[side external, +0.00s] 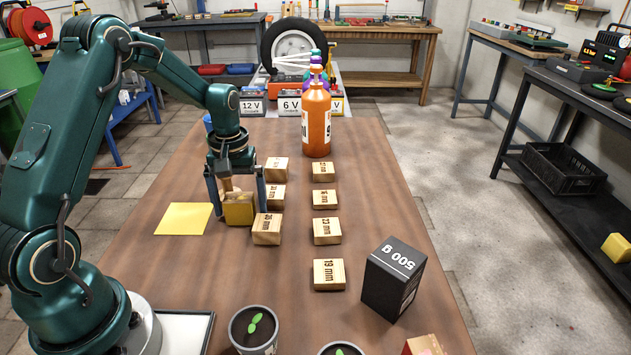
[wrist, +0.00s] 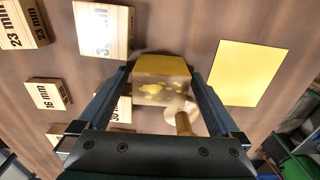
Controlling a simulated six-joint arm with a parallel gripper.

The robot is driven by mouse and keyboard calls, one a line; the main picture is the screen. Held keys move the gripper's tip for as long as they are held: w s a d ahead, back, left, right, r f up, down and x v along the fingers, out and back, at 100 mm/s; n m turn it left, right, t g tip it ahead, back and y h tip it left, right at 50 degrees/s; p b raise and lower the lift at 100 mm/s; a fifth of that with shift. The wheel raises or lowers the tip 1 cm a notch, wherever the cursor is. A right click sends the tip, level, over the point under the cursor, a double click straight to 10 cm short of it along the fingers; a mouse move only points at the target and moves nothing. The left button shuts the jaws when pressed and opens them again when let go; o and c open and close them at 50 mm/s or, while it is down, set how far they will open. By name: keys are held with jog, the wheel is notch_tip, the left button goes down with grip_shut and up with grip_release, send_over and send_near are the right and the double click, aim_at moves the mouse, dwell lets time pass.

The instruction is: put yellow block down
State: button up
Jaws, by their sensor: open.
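The yellow block (side external: 239,213) is between the two fingers of my gripper (side external: 240,208), low at the table, left of the wooden blocks. It appears to rest on the table. In the wrist view the yellow block (wrist: 161,72) shows between the fingertips (wrist: 160,77), with worn patches on its near face. My gripper is open, one finger on each side of the block. A pale wooden piece with a rounded end (wrist: 186,121) shows beside the block, between the fingers; its full shape is partly hidden.
A flat yellow square (side external: 183,218) lies left of the block. Several labelled wooden blocks (side external: 267,229) stand close on the right.

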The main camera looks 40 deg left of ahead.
aim_at(239, 196)
notch_tip(239, 196, up, 11)
jog(key=shift+f, duration=0.15)
jog(key=s+d+r+m+t, duration=0.2)
jog(key=s+d+m, duration=0.2)
jog(key=s+d, duration=0.2)
jog(key=s+d+r+m+t, duration=0.2)
jog(key=s+d+m+t, duration=0.1)
jog(key=s+d, duration=0.4)
jog(key=shift+s+d+r+m, duration=0.15)
jog(key=shift+d+r+m, duration=0.25)
jog(key=shift+m, duration=0.3)
jog(key=shift+s+d+f+m+t, duration=0.25)
jog(key=shift+s+f+m+t, duration=0.1)
jog(key=shift+s, duration=0.15)
